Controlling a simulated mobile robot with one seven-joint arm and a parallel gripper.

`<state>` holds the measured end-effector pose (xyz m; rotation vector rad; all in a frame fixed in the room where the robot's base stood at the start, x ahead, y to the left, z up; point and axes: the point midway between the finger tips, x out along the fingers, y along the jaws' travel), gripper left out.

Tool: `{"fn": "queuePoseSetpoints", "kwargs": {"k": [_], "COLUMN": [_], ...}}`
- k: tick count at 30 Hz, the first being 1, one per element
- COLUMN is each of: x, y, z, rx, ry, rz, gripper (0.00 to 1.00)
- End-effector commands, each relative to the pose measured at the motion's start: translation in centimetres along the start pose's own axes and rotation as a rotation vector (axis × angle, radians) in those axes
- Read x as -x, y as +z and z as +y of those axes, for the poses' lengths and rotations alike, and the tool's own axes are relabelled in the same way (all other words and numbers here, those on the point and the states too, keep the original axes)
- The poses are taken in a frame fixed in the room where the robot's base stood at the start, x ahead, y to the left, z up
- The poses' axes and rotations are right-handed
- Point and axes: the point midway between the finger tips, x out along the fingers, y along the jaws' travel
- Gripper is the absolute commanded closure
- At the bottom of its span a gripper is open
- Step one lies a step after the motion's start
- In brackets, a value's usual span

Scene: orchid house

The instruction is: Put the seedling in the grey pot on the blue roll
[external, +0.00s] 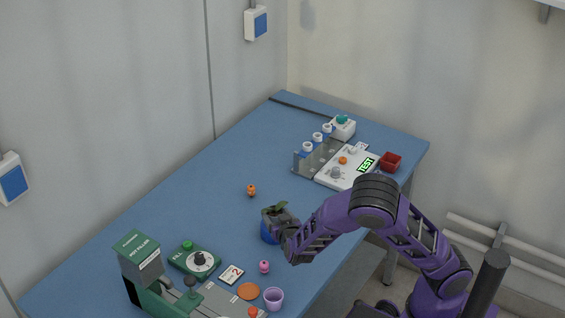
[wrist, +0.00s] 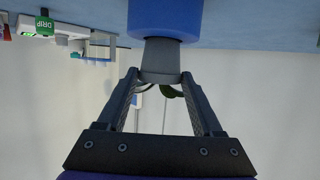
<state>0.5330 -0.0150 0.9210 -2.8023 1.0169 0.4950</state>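The grey pot (wrist: 160,62) with the seedling's green leaf (wrist: 171,91) is upright over the blue roll (wrist: 165,18); the wrist view shows this upside down. The pot's narrow base meets the roll's top face, with no gap that I can see. My gripper (wrist: 160,76) has one fingertip on each side of the pot's wide rim, close against it, and appears shut on it. In the external view, my gripper (external: 280,226) comes from the right and hides much of the pot and of the blue roll (external: 267,233). The leaf (external: 279,207) shows above them.
Left of the gripper are an orange figure (external: 251,190), a pink figure (external: 264,267), a green dial device (external: 195,260) and a lilac cup (external: 273,298). A tube rack (external: 318,155) and a red tray (external: 390,162) stand at the back. The blue tabletop between is clear.

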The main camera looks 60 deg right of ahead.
Motion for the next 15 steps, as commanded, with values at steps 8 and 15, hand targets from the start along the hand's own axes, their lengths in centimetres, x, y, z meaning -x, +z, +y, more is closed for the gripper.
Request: {"fn": "queuePoseSetpoints", "kwargs": {"k": [8,15], "x": [0.01,0.41], "y": [-0.04,-0.53], "z": [0.01,-0.04], "rx": [0.0,0.0], "ry": [0.0,-0.001], "rz": [0.0,-0.001], "gripper": [0.05,0.05]}}
